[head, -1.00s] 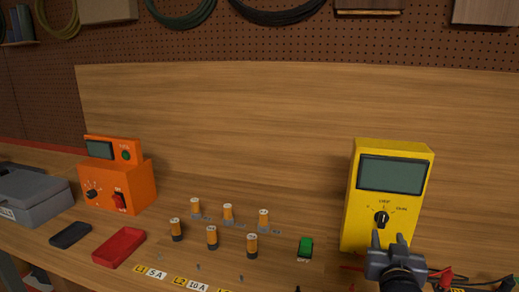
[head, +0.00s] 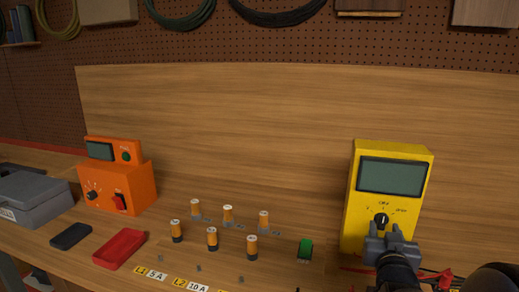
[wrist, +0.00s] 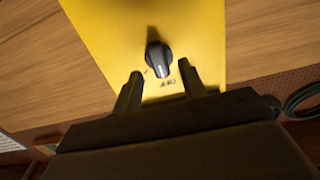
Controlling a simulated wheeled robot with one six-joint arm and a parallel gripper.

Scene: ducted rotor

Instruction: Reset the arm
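The yellow multimeter (head: 359,205) stands upright at the right of the bench, with a dark blank screen (head: 391,176) and a black dial knob (head: 381,220) below it. My gripper (head: 386,229) is in front of the meter's lower face, just below the knob. In the wrist view my gripper (wrist: 160,84) has its two fingers apart with nothing between them. The knob (wrist: 158,57) lies just beyond the fingertips against the yellow face (wrist: 100,20). The exact gap between fingertips and knob is hard to tell.
An orange power unit (head: 140,188), a red tray (head: 119,249), a dark flat object (head: 71,236) and a grey case (head: 40,204) are at the left. Red and black leads (head: 438,282) lie lower right.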

